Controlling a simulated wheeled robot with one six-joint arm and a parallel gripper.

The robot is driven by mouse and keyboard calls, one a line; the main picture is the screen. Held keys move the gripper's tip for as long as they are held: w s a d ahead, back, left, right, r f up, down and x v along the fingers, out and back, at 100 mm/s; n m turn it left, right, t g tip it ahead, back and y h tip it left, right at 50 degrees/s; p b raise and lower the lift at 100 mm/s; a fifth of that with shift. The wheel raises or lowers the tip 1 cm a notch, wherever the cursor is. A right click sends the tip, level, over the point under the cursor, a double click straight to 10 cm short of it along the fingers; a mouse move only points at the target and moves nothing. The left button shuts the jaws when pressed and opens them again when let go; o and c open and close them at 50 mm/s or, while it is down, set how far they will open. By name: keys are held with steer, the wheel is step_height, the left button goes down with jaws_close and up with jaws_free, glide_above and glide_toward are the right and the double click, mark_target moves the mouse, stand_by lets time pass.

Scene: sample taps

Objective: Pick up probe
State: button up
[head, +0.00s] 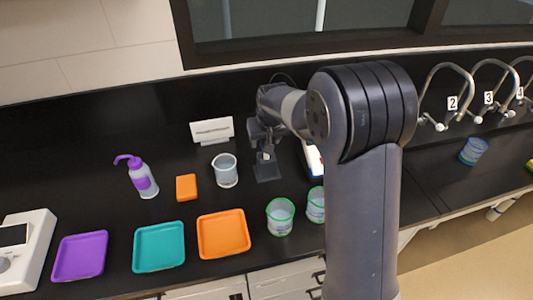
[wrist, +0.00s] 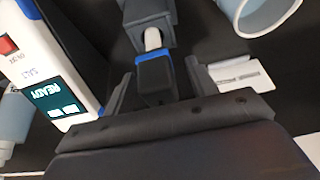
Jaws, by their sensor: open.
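The probe (wrist: 155,74) shows in the wrist view as a dark body with a blue band and a pale tip. It is at a grey holder (wrist: 148,14); how it sits there is partly hidden. My gripper (wrist: 158,84) is open, with one finger on each side of the probe and gaps visible. In the head view my gripper (head: 264,143) is low over the grey holder (head: 267,171), and the probe is hard to make out there. A meter (wrist: 58,75) with a READY screen and red button stands left of my gripper in the wrist view.
A clear beaker (head: 225,171) stands left of the holder, with a white sign (head: 212,131) behind. Green-rimmed cups (head: 280,217) stand in front. An orange block (head: 186,187), a purple-topped bottle (head: 142,180) and purple (head: 80,257), teal (head: 159,247) and orange (head: 223,234) trays lie further left.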

steer(key=c, duration=1)
